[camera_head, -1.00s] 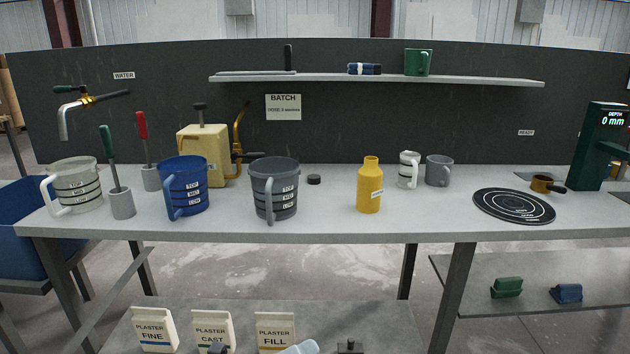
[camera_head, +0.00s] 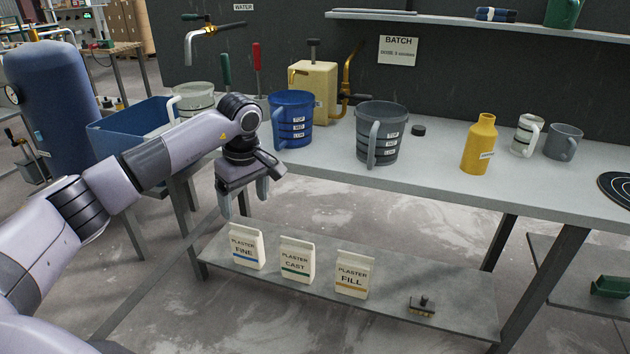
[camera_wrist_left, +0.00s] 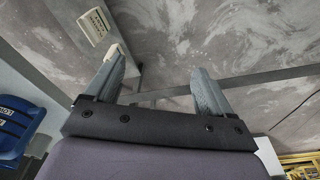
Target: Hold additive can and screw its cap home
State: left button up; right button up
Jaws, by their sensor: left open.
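The additive can, a yellow bottle (camera_head: 479,146) with a narrow open neck, stands upright on the workbench at the right of the head view. A small dark cap (camera_head: 418,130) lies on the bench to its left, beyond the grey jug. My left gripper (camera_head: 243,198) hangs in front of the bench's front edge, fingers pointing down, open and empty, well to the left of the can. In the left wrist view its two fingers (camera_wrist_left: 158,85) are spread with floor and lower shelf behind. My right gripper is out of view.
A blue jug (camera_head: 291,119) and a grey jug (camera_head: 379,135) stand on the bench between my left arm and the can. Plaster bags (camera_head: 297,260) and a brush (camera_head: 422,305) sit on the lower shelf.

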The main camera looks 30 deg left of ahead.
aim_at(482, 136)
jog(key=z, duration=0.3)
jog(key=i+j+z, duration=0.2)
jog(key=z, duration=0.2)
jog(key=i+j+z, duration=0.2)
jog(key=z, duration=0.15)
jog(key=i+j+z, duration=0.15)
jog(key=j, duration=0.25)
jog(key=i+j+z, duration=0.1)
jog(key=j, duration=0.3)
jog(key=i+j, duration=0.1)
jog(key=j, duration=0.25)
jog(key=i+j, duration=0.15)
jog(key=j, duration=0.15)
jog(key=i+j, duration=0.1)
jog(key=j, duration=0.25)
jog(key=i+j+z, duration=0.1)
jog(key=j, duration=0.2)
